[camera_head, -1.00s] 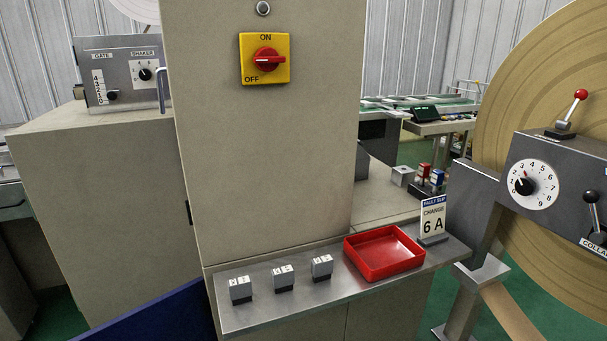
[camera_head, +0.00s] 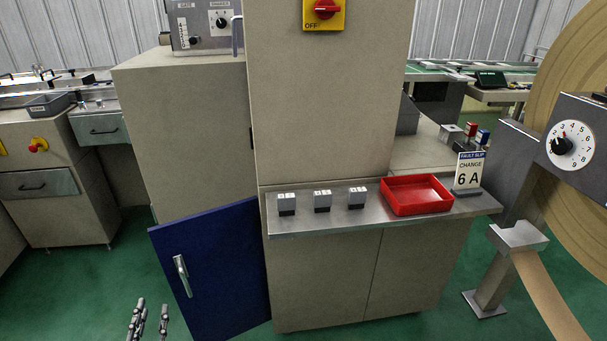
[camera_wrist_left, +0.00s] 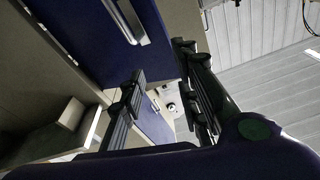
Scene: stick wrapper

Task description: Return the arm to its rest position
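My left gripper (camera_head: 152,310) shows at the bottom left of the head view, low over the green floor and left of the blue cabinet door. Its two fingers stand apart with nothing between them. In the left wrist view the gripper (camera_wrist_left: 160,75) also has spread, empty fingers, with blue panels beyond them. The rest of my left arm is out of the head view. My right gripper is in neither view.
The blue door (camera_head: 215,270) with a metal handle stands swung out from the beige cabinet (camera_head: 325,270). A large roll (camera_head: 575,230) stands at right. Green floor is open at left.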

